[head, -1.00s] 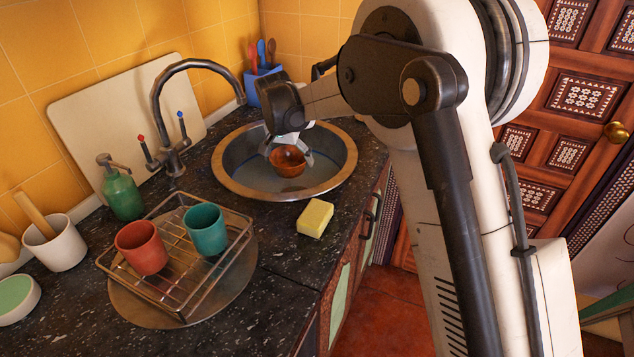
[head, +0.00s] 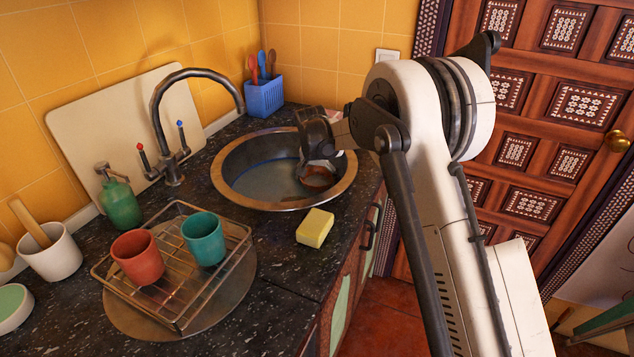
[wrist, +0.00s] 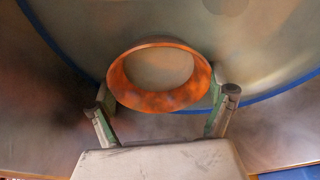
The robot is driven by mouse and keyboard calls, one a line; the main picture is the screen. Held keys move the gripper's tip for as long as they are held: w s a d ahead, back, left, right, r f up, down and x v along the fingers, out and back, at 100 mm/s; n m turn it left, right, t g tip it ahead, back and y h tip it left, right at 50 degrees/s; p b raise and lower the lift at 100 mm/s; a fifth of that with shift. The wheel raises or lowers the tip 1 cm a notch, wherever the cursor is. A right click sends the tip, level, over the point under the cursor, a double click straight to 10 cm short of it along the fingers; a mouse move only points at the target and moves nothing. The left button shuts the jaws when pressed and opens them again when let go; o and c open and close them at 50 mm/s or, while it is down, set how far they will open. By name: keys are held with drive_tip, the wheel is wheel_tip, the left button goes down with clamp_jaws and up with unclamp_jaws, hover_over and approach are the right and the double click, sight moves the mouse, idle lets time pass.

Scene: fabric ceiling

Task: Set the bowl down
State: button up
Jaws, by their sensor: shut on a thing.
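The bowl (head: 318,179) is small and orange-brown, at the right side of the round metal sink (head: 229,191). My gripper (head: 319,170) is inside the sink's rim and partly hides the bowl in the head view. In the wrist view, the bowl (wrist: 160,100) shows as an orange ring with a greyish middle, between the two fingers of my gripper (wrist: 166,92). The fingers are shut on its sides. I cannot tell whether the bowl's underside touches the sink floor.
A yellow sponge (head: 315,227) lies on the counter in front of the sink. A dish rack (head: 185,297) with a red cup (head: 137,257) and a teal cup (head: 203,239) stands at front left. The tap (head: 163,110) arches towards the sink. A blue caddy (head: 265,98) stands behind.

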drive_tip(key=shift+f, duration=0.7)
drive_tip(key=shift+f, duration=0.1)
drive_tip(key=o, duration=1.1)
drive_tip(key=shift+o, duration=0.2)
